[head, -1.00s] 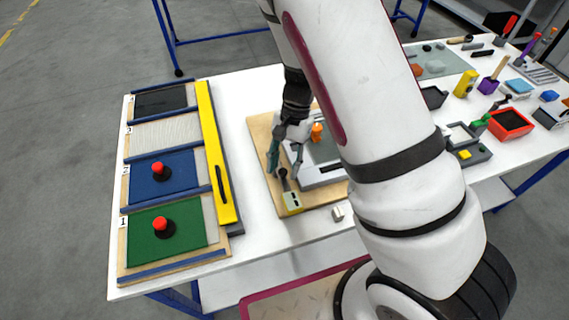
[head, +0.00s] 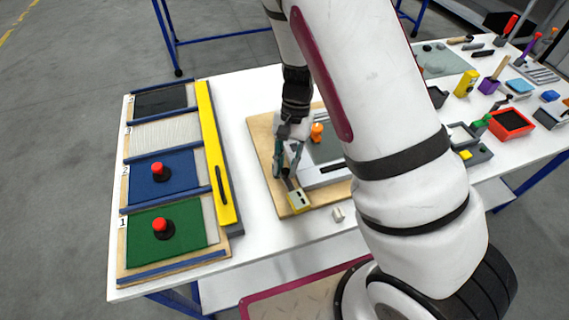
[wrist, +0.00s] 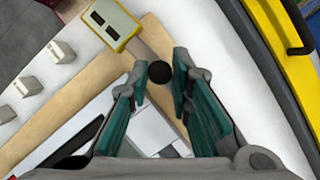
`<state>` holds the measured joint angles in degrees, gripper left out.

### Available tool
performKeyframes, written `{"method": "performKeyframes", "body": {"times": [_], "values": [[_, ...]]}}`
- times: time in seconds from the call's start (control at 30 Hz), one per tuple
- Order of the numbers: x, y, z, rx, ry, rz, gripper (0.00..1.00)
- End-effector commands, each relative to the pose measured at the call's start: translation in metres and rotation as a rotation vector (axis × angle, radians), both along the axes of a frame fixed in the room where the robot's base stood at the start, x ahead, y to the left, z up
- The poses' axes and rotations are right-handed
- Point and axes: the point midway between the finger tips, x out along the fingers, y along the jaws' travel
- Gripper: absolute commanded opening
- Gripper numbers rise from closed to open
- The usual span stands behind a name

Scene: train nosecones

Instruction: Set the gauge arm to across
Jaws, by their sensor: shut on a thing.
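The gauge arm is a short bar with a pale yellow end block (head: 299,198) bearing two dark marks; the block also shows at the top left of the wrist view (wrist: 110,22). A round black knob (wrist: 160,72) stands at the arm's other end. My gripper (head: 285,173) is over the front left of the wooden board (head: 262,130), with its teal fingers shut around the knob. In the wrist view the fingertips (wrist: 160,78) are on either side of the knob.
A grey-white plate with an orange knob (head: 317,131) lies on the board, close right of my gripper. Small white blocks (head: 338,215) stand in front of the board. A yellow bar (head: 216,155) and coloured panels lie to the left. White tabletop is clear between them and the board.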

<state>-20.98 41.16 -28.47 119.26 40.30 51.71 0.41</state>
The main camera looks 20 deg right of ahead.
Motion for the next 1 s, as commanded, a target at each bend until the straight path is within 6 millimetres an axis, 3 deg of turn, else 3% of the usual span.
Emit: {"method": "performKeyframes", "body": {"times": [1.0], "values": [[0.031,-0.035,0.0,-0.001,-0.002,0.94,0.0]]}}
